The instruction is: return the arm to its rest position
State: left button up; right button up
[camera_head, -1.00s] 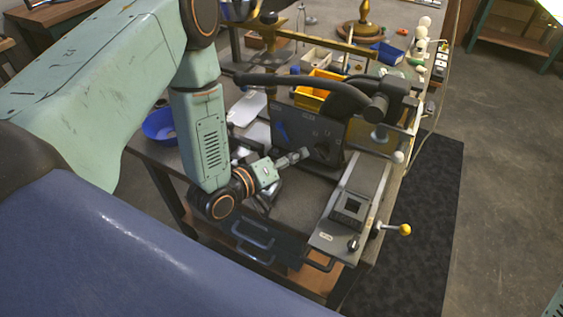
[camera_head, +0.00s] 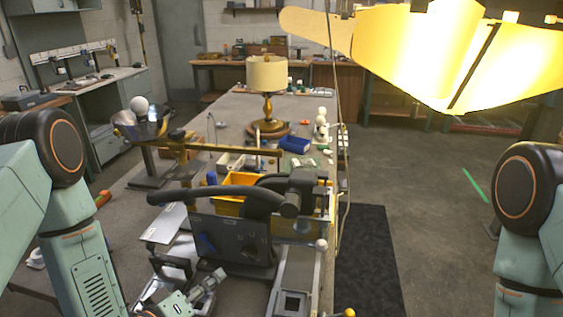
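My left arm comes in from the left edge and bends down to the bottom of the view. My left gripper (camera_head: 212,283) is low, over the near part of the workbench, just left of and in front of a dark upright panel (camera_head: 232,243) on a machine.
The long workbench (camera_head: 215,135) holds a lamp with a cream shade (camera_head: 267,73), a yellow bin (camera_head: 229,205), a blue bin (camera_head: 295,145) and a brass balance beam (camera_head: 228,149). A large glowing shade hangs at upper right. The floor to the right is mostly clear.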

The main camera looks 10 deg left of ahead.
pick_arm(q)
jog(key=s+d+f+m+g+y, duration=0.1)
jog(key=s+f+m+g+y, duration=0.15)
jog(key=s+f+g, duration=0.6)
jog(key=s+a+f+m+g+y, duration=0.1)
jog(key=s+f+m+g, duration=0.15)
jog(key=s, duration=0.75)
jog(key=s+a+f+m+g+y, duration=0.1)
jog(key=s+f+g+y, duration=0.15)
jog(key=s, duration=0.65)
notch_tip(320, 180, down, 14)
jog(key=h+b, duration=0.1)
jog(key=b, duration=1.3)
jog(key=shift+w+f+b, duration=0.15)
jog(key=shift+w+b, duration=0.05)
jog(key=shift+b, duration=0.2)
jog(key=shift+g, duration=0.25)
